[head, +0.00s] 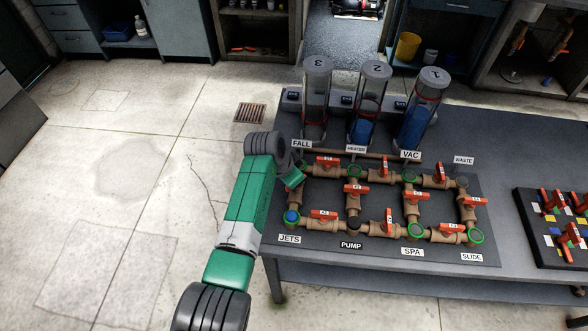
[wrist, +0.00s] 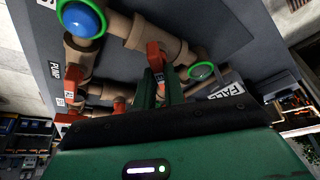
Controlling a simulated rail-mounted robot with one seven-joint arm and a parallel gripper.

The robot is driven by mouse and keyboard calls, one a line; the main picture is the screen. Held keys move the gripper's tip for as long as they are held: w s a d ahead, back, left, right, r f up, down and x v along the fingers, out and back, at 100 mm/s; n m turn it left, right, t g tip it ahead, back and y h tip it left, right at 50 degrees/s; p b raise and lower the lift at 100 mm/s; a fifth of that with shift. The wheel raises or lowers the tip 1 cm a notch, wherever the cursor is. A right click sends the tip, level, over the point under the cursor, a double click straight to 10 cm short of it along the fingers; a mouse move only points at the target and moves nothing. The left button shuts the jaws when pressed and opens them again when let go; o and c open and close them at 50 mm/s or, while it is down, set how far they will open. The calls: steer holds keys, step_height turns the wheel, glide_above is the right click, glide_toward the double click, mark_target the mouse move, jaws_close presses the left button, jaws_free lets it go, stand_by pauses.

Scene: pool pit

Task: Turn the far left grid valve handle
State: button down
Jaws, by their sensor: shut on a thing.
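The pipe grid (head: 325,226) of brown pipes with orange valve handles sits on the dark table. Its far left valve lies on the left pipe between the FALL and JETS corners. In the wrist view this valve's orange handle (wrist: 155,57) shows between the tips of my gripper (wrist: 160,88), which is shut on it. In the head view my gripper (head: 294,179) is at the left pipe, and its body hides the handle. The JETS corner has a blue centre with a green ring (head: 291,217), also seen in the wrist view (wrist: 84,17).
Other orange handles stand close by, such as a top-row handle (head: 327,160) and a bottom-row handle (head: 323,214). Three clear cylinders (head: 316,95) stand behind the grid. A second board with orange handles (head: 558,233) lies at right. Floor left of the table is clear.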

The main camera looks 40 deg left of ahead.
steer(key=n+y+p, duration=0.1)
steer(key=n, duration=0.1)
steer(key=n+p, duration=0.2)
steer(key=shift+d+r+n+y, duration=0.2)
steer(key=shift+n+y, duration=0.1)
steer(key=shift+y, duration=0.1)
steer(key=shift+f+n+g+y+p, duration=0.15)
steer(key=shift+n+y+p, duration=0.15)
steer(key=shift+n, duration=0.7)
steer(key=shift+n+g+y+p, duration=0.15)
steer(key=shift+n+y, duration=0.25)
steer(key=shift+n, duration=0.6)
steer(key=c, duration=1.5)
jaws_free()
steer(key=p+v, duration=0.2)
steer(key=v, duration=0.5)
steer(key=shift+d+r, duration=0.15)
steer(key=shift+r, duration=0.2)
